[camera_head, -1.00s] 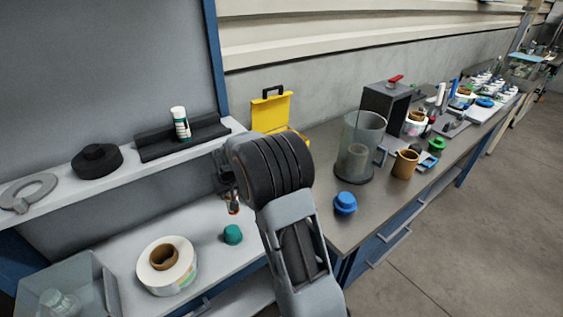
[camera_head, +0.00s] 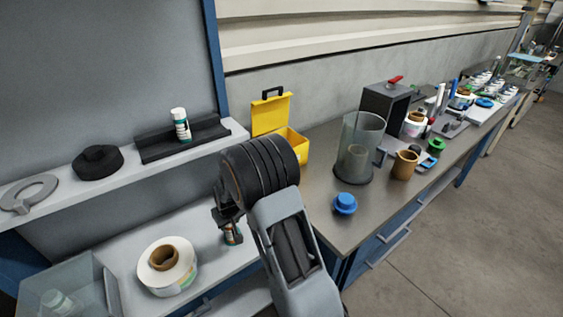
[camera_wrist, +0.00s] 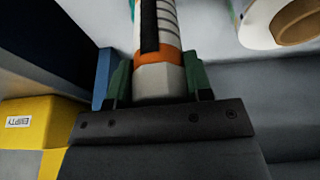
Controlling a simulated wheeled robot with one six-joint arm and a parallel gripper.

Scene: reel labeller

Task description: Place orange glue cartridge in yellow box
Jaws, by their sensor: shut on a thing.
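My gripper (camera_wrist: 158,82) is shut on a white cartridge with an orange band (camera_wrist: 160,57), seen between the two fingers in the wrist view. In the head view, my gripper (camera_head: 228,213) is over the lower white shelf, with the cartridge (camera_head: 232,234) partly visible below it. The cartridge's far end is out of the wrist view. The yellow box (camera_head: 298,146) stands on the grey bench against the wall, right of and beyond my gripper, with its lid open. A yellow surface with an upside-down "EMPTY" label (camera_wrist: 35,124) shows at the wrist view's lower left.
A white label roll (camera_head: 183,270) and a clear bin (camera_head: 88,280) are on the lower shelf. A clear cylinder (camera_head: 360,135) and a blue knob (camera_head: 344,203) are on the bench.

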